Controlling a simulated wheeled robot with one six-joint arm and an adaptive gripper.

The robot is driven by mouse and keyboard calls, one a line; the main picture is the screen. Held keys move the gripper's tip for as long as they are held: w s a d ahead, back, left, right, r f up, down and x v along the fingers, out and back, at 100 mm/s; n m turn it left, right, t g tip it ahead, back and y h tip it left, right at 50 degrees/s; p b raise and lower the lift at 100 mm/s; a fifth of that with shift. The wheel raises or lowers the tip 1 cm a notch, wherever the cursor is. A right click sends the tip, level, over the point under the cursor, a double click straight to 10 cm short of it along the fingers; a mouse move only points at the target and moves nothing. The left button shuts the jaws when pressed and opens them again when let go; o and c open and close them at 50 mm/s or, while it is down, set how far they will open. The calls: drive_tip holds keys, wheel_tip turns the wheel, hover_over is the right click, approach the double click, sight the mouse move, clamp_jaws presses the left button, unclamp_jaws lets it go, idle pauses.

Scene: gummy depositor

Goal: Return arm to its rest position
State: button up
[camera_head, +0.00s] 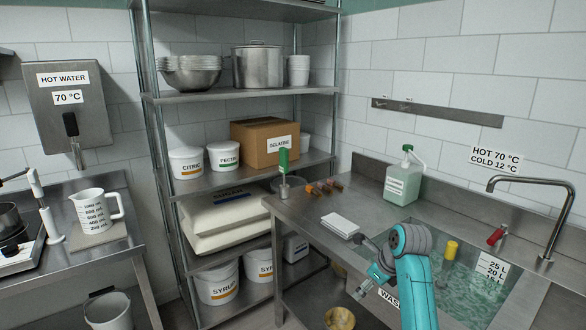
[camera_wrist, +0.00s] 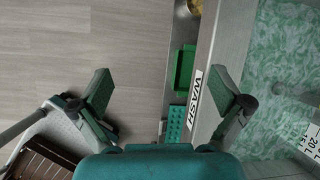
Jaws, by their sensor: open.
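My teal arm reaches in at the lower right of the head view, bent over the front edge of the wash sink. My gripper (camera_head: 362,290) hangs low in front of the counter. In the wrist view my gripper (camera_wrist: 160,92) has its two fingers spread wide apart with nothing between them. Beneath it lie the grey floor (camera_wrist: 60,50) and the sink's front edge with its WASH label (camera_wrist: 195,93). The gripper touches nothing that I can see.
The sink water (camera_head: 460,280) holds a yellow-topped item (camera_head: 451,250). A green tray (camera_wrist: 184,68) lies below. A shelf rack (camera_head: 240,95) stands left.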

drive_tip(key=s+a+f+n+t, duration=0.1)
drive_tip(key=s+f+n, duration=0.2)
drive_tip(key=s+f, duration=0.5)
drive_tip(key=s+f+n+t, duration=0.2)
drive_tip(key=s+f+n, duration=0.1)
drive_tip(key=f, duration=0.9)
drive_tip(key=s+f+n+t+h, duration=0.1)
drive_tip(key=s+f+n, duration=0.25)
drive_tip(key=s, duration=0.55)
drive_tip(key=s+f+n+t+h, duration=0.1)
drive_tip(key=s+f+n, duration=0.25)
drive_tip(key=s, duration=0.55)
drive_tip(key=s+r+n+t, duration=0.1)
drive_tip(key=s+r+n, duration=0.15)
drive_tip(key=s, duration=0.75)
drive_tip(key=s+r+n+t, duration=0.2)
drive_tip(key=s+n, duration=0.2)
drive_tip(key=s, duration=0.5)
drive_tip(key=s+a+r+n+t, duration=0.1)
drive_tip(key=s+r+n+t, duration=0.1)
drive_tip(key=s+r+n, duration=0.5)
drive_tip(key=s+r, duration=0.6)
drive_tip(key=r, duration=0.2)
drive_tip(key=shift+s+r+h, duration=0.3)
drive_tip(key=shift+s, duration=0.1)
